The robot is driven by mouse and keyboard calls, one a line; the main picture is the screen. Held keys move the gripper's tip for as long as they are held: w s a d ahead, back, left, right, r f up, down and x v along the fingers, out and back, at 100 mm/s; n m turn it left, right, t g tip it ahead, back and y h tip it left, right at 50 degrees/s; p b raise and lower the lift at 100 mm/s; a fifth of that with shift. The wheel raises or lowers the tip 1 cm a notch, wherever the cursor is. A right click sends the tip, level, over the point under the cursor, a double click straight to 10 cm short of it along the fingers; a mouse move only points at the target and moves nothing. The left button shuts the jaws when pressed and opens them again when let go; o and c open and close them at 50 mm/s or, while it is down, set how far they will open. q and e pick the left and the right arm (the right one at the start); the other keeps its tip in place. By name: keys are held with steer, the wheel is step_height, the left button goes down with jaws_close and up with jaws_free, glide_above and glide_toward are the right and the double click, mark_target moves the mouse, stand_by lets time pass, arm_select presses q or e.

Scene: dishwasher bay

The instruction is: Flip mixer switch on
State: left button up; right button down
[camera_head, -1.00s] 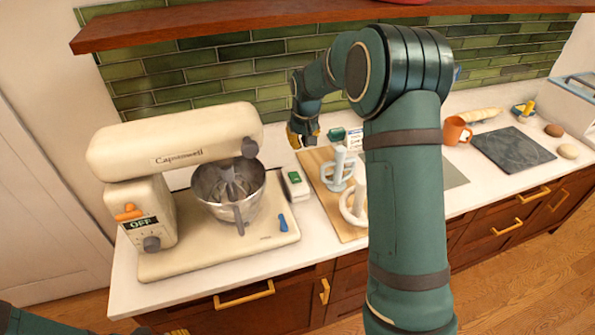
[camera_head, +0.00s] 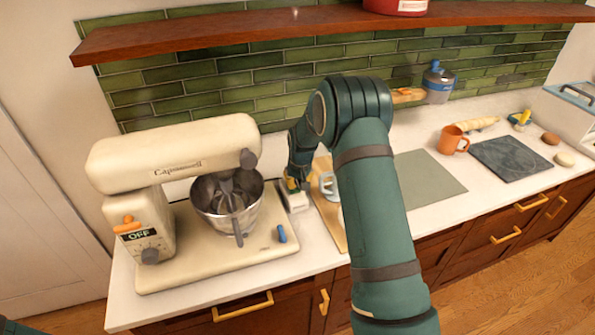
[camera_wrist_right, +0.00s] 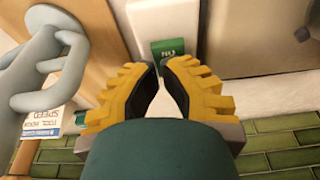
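The cream stand mixer (camera_head: 170,155) stands on the counter at the left, its steel bowl (camera_head: 228,202) under the head. Its side panel shows an OFF display (camera_head: 139,236), with an orange piece (camera_head: 127,223) above and a grey knob (camera_head: 150,256) below. A blue lever (camera_head: 281,234) stands on the mixer's base. My right gripper (camera_head: 293,186) is low, right of the bowl, partly hidden by my arm. My left gripper is out of frame.
The white device stands close beside the mixer's right edge. An orange mug (camera_head: 453,140) and dark slate (camera_head: 512,158) lie farther right. A shelf (camera_head: 300,25) overhangs the back.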

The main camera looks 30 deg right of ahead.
steer(key=shift+f, duration=0.4)
steer(key=shift+s+f+b, duration=0.2)
steer(key=shift+f+b, duration=0.3)
steer(key=shift+b, duration=0.15)
steer(key=shift+r, duration=0.1)
steer(key=shift+w, duration=0.15)
steer(key=shift+w+d+r, duration=0.1)
steer(key=shift+w+r, duration=0.2)
steer(key=shift+w, duration=0.3)
